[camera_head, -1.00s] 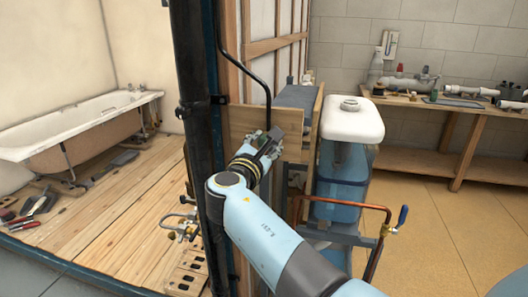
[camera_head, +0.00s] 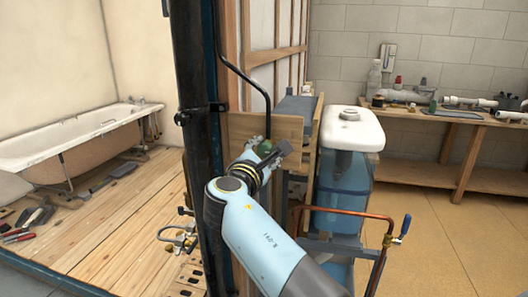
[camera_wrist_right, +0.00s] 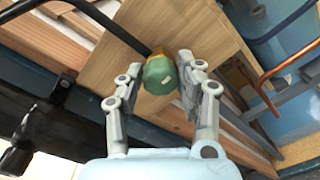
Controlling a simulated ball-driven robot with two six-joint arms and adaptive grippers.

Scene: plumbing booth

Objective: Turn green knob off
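The green knob (camera_wrist_right: 159,75) sits on a brass fitting at the end of a black pipe, in front of a wooden board. It also shows small in the head view (camera_head: 265,147), partly covered by my right gripper (camera_head: 276,153). In the right wrist view, my right gripper (camera_wrist_right: 158,72) has its two fingers spread, one on each side of the knob. A gap shows on the left; the right finger is very close to the knob, and I cannot tell whether it touches. My left gripper is out of view.
The wooden board (camera_head: 245,127) stands right behind the knob. The black pipe (camera_head: 247,78) runs down to it beside a dark post (camera_head: 190,80). A white-topped blue tank (camera_head: 352,130) and a copper pipe with a blue-handled valve (camera_head: 404,229) are to the right.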

